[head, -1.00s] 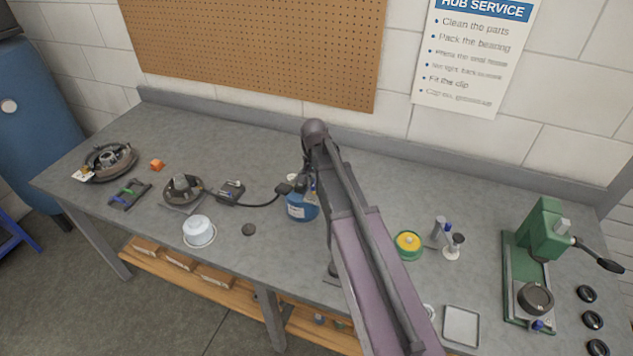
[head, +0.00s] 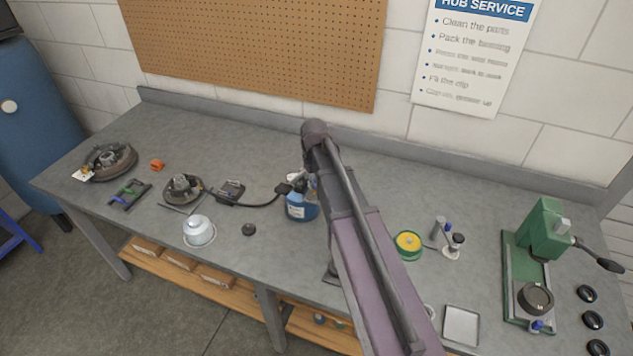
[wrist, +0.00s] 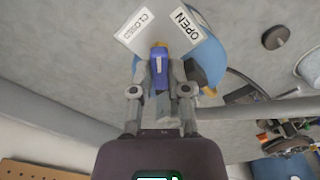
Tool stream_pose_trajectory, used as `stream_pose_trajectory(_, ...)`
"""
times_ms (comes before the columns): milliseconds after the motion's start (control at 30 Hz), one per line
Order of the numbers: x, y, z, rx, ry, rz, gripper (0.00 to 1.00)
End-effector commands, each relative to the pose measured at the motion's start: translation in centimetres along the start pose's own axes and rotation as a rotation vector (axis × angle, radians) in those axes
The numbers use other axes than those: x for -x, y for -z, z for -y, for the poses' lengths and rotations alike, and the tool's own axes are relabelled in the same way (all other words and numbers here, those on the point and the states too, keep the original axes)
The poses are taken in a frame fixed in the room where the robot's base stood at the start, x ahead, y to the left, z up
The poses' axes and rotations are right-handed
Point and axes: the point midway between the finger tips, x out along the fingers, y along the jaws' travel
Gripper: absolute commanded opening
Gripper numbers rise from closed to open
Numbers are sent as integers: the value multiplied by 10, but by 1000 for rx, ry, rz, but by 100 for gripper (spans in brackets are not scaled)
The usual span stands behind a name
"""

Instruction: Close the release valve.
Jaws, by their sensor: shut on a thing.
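The blue handle of the release valve (wrist: 159,62), with a pale stripe, stands between the fingers of my gripper (wrist: 161,80) in the wrist view. The fingers are shut on it. Behind the handle are two white labels: the CLOSED label (wrist: 144,30) on the left and the OPEN label (wrist: 186,24) on the right. The valve belongs to a blue body (wrist: 206,58), which shows in the head view as a blue bottle-like unit (head: 301,209). There my arm partly hides its top and the gripper. I cannot tell the handle's exact setting.
A black cable (head: 262,202) runs from the blue unit to a small dark device (head: 230,191). A white-lidded pot (head: 199,230) and a dark cap (head: 249,229) stand at front left. A yellow-green tin (head: 408,244) and a green press (head: 541,240) stand right.

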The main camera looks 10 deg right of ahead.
Motion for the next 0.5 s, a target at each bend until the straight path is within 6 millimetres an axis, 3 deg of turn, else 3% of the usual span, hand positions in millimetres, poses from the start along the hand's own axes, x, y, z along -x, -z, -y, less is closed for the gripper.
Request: stream_pose_trajectory(500, 0, -4, 1, 476, 5, 6, 0)
